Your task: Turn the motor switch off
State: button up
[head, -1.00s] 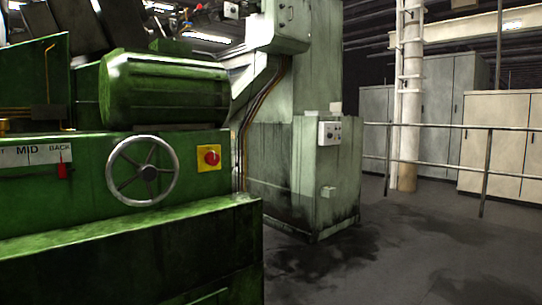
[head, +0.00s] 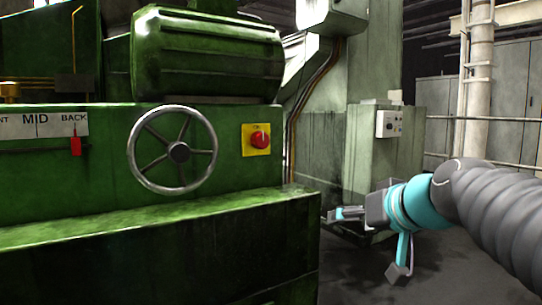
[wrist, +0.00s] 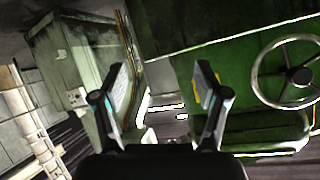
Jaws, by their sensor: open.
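The motor switch is a red rotary knob (head: 260,140) on a yellow plate (head: 248,150), on the green machine's front face, right of a handwheel. In the wrist view the yellow plate (wrist: 197,82) shows only in part, behind the right-hand finger, and the knob cannot be made out there. My gripper (head: 366,244) is open and empty, right of the machine and lower than the switch, apart from it. In the wrist view my gripper (wrist: 162,105) shows its two fingers spread, with nothing between them.
The grey handwheel (head: 173,150) sits left of the switch; it also shows in the wrist view (wrist: 287,72). A green ledge (head: 150,222) juts out below. A pale cabinet (head: 370,150) with a control box stands behind.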

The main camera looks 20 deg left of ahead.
aim_at(263, 140)
jog(key=w+a+r+n+t+y+b, duration=0.2)
jog(key=w+a+r+y+b, duration=0.3)
jog(key=w+a+r, duration=0.85)
jog(key=shift+y, duration=0.5)
jog(key=w+a+p, duration=0.1)
jog(key=a, duration=0.2)
jog(key=w+a+p, duration=0.2)
jog(key=a, duration=0.1)
jog(key=w+a+f+p, duration=0.1)
jog(key=w+a+p, duration=0.1)
jog(key=a, duration=0.2)
jog(key=shift+f, duration=0.1)
jog(key=shift+p+x, duration=0.5)
jog(key=shift+x, duration=0.4)
jog(key=shift+f, duration=0.15)
jog(key=shift+d, duration=0.1)
jog(key=c, duration=1.2)
